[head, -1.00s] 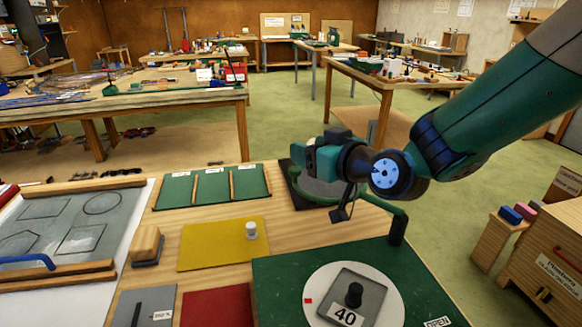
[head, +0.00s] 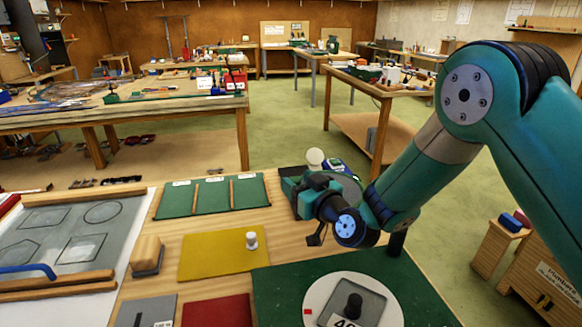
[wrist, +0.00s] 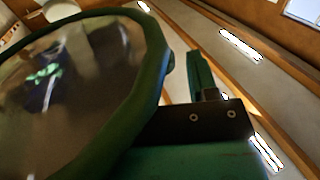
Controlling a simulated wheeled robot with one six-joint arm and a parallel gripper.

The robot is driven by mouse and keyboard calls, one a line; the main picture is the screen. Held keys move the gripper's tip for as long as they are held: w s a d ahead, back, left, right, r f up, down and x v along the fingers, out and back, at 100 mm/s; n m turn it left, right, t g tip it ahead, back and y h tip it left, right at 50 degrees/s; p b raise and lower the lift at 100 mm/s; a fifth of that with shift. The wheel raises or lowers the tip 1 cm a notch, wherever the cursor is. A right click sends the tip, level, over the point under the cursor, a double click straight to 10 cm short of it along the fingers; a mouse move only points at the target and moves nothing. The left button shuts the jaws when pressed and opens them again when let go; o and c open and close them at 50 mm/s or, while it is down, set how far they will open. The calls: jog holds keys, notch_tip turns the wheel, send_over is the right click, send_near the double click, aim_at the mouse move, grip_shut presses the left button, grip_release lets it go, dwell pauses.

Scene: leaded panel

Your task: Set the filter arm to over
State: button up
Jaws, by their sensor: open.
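The filter arm shows in the head view as a round grey, see-through disc (head: 348,187), partly hidden behind my wrist, near a dark post (head: 397,243) on the green board. In the wrist view the disc (wrist: 80,85) with its thick green rim fills the left side, very close to my gripper. A cream ball (head: 315,157) stands up behind my gripper; a cream round shape also shows in the wrist view (wrist: 60,9). My gripper (head: 290,184) is open and points left beside the disc. In the wrist view one green finger (wrist: 201,75) shows, with nothing held.
A dial plate with a black knob (head: 353,306) sits on the green board (head: 276,285) below my arm. A yellow sheet (head: 212,256) with a white peg, a wooden block (head: 146,252) and a three-part green tray (head: 176,199) lie to the left. A blue item (head: 336,166) shows behind the disc.

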aim_at(291, 178)
jog(key=shift+p+x, duration=0.9)
jog(key=shift+x, duration=0.95)
grip_shut()
jog(key=shift+s+a+f, duration=0.1)
